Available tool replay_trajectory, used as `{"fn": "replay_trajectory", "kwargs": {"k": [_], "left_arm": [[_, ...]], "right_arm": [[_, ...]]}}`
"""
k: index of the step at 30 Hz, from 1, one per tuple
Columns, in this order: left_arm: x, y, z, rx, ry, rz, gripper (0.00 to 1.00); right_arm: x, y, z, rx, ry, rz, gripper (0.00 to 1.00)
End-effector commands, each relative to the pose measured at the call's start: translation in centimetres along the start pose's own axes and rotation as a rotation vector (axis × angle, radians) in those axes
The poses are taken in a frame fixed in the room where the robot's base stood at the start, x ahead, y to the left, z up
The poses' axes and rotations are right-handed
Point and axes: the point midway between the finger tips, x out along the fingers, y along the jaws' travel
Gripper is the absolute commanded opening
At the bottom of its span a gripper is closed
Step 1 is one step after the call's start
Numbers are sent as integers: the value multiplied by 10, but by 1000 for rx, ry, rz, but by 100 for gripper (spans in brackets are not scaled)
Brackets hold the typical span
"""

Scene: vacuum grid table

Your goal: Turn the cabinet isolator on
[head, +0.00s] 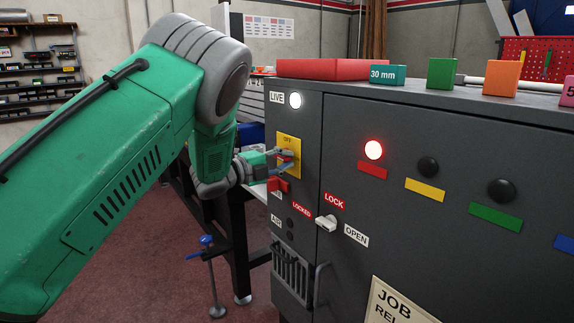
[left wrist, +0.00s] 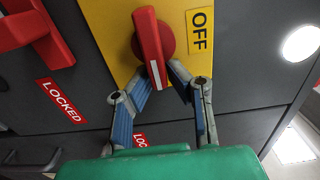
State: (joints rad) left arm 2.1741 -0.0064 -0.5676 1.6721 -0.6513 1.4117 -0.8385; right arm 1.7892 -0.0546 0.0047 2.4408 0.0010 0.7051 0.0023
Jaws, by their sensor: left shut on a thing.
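The isolator is a red handle (left wrist: 150,35) on a yellow plate (left wrist: 110,25) marked OFF, on the cabinet's narrow panel. The plate also shows in the head view (head: 292,141), where my fingers largely hide the handle. In the left wrist view the handle stands nearly upright, its white mark at the lower end, with the OFF label to its right. My left gripper (head: 285,160) is at the plate. In the left wrist view its fingers (left wrist: 157,76) close on the handle's lower end from both sides. My right gripper is not in view.
Below the plate is another red handle (head: 279,184), close under my gripper, with a LOCKED label (head: 302,209). A white LOCK/OPEN latch (head: 326,222) is on the door. The LIVE lamp (head: 295,100) and a red lamp (head: 373,150) are lit. Coloured blocks stand on top.

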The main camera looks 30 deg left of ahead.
Motion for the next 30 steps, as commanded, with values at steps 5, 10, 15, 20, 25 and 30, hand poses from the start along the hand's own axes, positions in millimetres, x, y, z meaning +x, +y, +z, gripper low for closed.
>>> {"fn": "replay_trajectory", "kwargs": {"k": [5,10,15,20,25,30], "left_arm": [[-2,7,1,14,-4,13,0],[-2,7,1,15,-4,14,0],[-2,7,0,14,-3,14,0],[-2,6,0,15,-2,10,33],[-1,3,0,17,-1,5,33],[-9,2,0,17,-2,4,33]], "right_arm": [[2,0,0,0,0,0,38],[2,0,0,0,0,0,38],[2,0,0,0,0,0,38],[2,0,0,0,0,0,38],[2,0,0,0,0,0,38],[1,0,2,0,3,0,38]]}}
